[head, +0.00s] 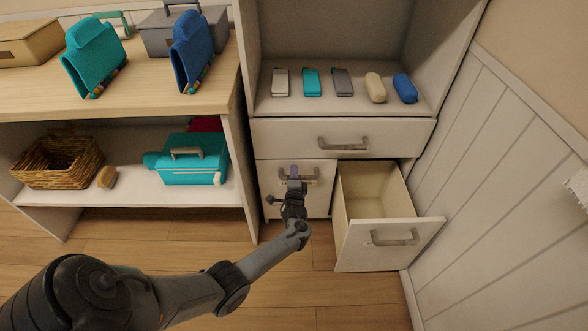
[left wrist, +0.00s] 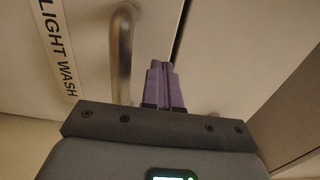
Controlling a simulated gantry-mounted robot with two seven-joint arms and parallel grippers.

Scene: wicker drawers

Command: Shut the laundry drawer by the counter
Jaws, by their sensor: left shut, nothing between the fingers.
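The lower left drawer (head: 320,200) of the white cabinet has a metal handle and looks flush or nearly so. In the left wrist view its front (left wrist: 92,50) carries a "LIGHT WASH" label (left wrist: 56,48) beside the handle (left wrist: 122,55). My left gripper (head: 294,171) is in front of this drawer at its handle, and its purple fingers (left wrist: 160,66) are shut and empty. They are beside the handle; contact with the front is unclear. The lower right drawer (head: 378,242) stands pulled well out and looks empty. My right gripper is out of view.
The wooden counter (head: 150,98) stands left of the cabinet, with bags on top and a basket (head: 58,160) and teal case (head: 192,165) below. An upper drawer (head: 300,137) is shut. Several small items lie on the shelf above. A panelled wall (head: 500,190) bounds the right.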

